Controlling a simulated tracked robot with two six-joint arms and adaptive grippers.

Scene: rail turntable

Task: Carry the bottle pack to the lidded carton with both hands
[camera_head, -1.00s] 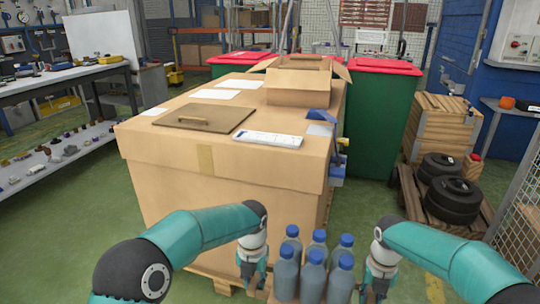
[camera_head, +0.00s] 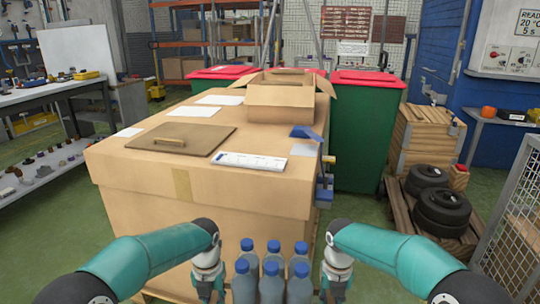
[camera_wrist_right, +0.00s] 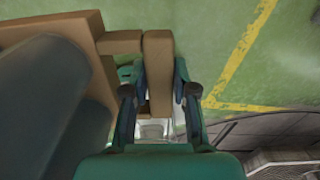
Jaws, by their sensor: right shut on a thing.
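The bottle pack (camera_head: 272,285), several grey bottles with blue caps, is upright at the bottom centre of the head view. Its lower part is cut off there. The large brown lidded carton (camera_head: 130,165) stands just beyond it. My right gripper (camera_head: 334,292) is at the pack's right side; in the right wrist view its fingers (camera_wrist_right: 160,90) are shut on a brown grip piece (camera_wrist_right: 158,60) of the pack, beside the grey bottles (camera_wrist_right: 40,95). My left gripper (camera_head: 208,294) is at the pack's left side, its fingertips at the frame edge; its hold is unclear.
On the carton lie a brown board with a handle (camera_head: 190,140), papers (camera_head: 250,161) and an open box (camera_head: 280,103). A blue clamp (camera_head: 306,133) is at its right edge. Tyres on a pallet (camera_head: 440,210) and a mesh fence (camera_head: 510,205) stand right; green floor lies between.

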